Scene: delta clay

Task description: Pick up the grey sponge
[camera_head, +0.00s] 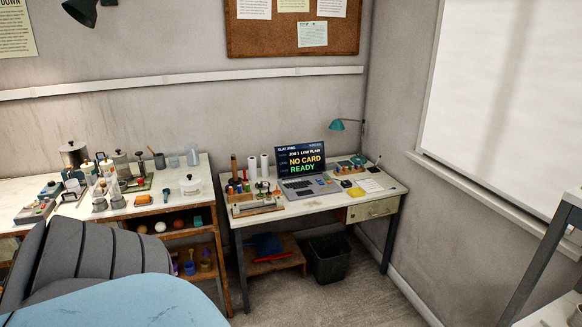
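I cannot make out a grey sponge for certain in the head view. Many small items stand on the two tables, and several are too small to identify. The left workbench (150,222) holds jars, bottles and tools. Neither of my grippers is in view.
A grey ribbed chair-like back (85,255) and a rounded blue surface (130,305) fill the lower left. A dark bin (330,262) stands under the desk. A metal frame (545,250) stands at the right edge. Open floor lies in front of the desk.

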